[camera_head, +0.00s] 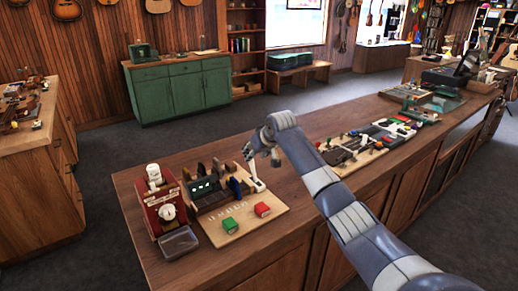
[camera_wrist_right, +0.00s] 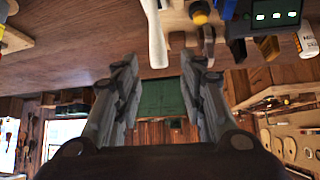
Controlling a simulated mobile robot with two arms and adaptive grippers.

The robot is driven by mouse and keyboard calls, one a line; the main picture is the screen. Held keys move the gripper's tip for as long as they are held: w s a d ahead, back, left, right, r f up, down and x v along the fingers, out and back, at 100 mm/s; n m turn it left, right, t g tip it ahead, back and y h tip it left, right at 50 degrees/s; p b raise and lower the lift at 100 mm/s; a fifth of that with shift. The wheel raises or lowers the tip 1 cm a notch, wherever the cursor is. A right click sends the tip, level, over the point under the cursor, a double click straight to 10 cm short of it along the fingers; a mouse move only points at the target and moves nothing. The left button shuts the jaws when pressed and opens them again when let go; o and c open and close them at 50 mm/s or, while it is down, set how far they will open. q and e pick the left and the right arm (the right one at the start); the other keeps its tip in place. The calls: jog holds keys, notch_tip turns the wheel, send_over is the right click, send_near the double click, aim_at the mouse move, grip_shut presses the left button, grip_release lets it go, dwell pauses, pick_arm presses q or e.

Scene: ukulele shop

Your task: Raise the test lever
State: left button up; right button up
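The test lever is a white handle (camera_head: 256,180) on the board (camera_head: 232,236) at the near end of the counter, and stands tilted. My right gripper (camera_head: 262,157) is just above the lever's top end. In the right wrist view the white lever (camera_wrist_right: 155,32) reaches down between the spread fingertips of my right gripper (camera_wrist_right: 160,66), and I see no finger closed on it. The view looks upside down. My left gripper is not in view.
More boards lie farther along the counter.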

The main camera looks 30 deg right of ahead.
jog(key=shift+v, duration=2.35)
jog(key=shift+f, duration=0.1)
